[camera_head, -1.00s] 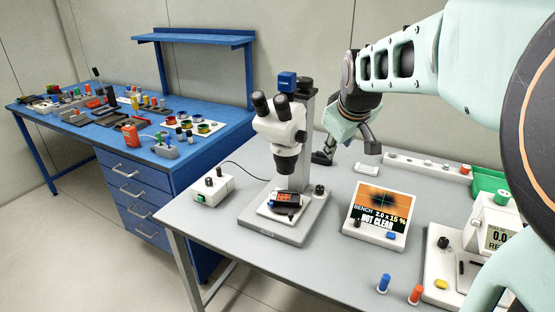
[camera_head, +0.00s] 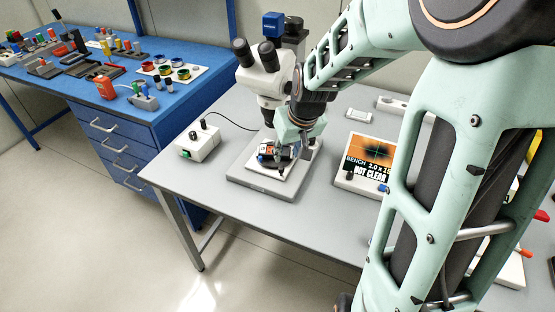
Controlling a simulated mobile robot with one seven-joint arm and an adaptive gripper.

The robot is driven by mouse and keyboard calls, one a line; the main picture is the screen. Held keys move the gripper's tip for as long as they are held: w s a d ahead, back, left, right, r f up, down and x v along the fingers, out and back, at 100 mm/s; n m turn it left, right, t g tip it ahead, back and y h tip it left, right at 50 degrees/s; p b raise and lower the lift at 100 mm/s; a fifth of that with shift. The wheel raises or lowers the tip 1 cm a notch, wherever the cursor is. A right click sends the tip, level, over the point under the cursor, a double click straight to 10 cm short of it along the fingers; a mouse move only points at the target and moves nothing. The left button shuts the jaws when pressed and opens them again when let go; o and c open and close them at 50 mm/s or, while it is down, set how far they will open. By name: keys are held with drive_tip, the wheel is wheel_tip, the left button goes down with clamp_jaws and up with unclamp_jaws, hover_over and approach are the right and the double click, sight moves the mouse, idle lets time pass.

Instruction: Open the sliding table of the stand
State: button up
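The microscope stand (camera_head: 240,178) is a grey base on the near table, with a white binocular microscope (camera_head: 262,80) on its column. The white sliding table (camera_head: 256,170) lies on the base and carries a small dark device (camera_head: 268,152) with orange and blue parts. My gripper (camera_head: 284,160) points down at the right side of the device, in front of the column. Its fingers partly cover the device and the table's right side. I cannot tell whether they touch anything or how far apart they are.
A white box with a knob (camera_head: 197,142) stands left of the stand. My arm hides much of the right side. A blue bench (camera_head: 82,92) with several small parts is at left.

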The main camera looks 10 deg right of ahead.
sight(281, 168)
drive_tip(key=b+x, duration=0.2)
drive_tip(key=x, duration=0.8)
drive_tip(key=shift+f, duration=0.15)
drive_tip(key=shift+d, duration=0.1)
clamp_jaws()
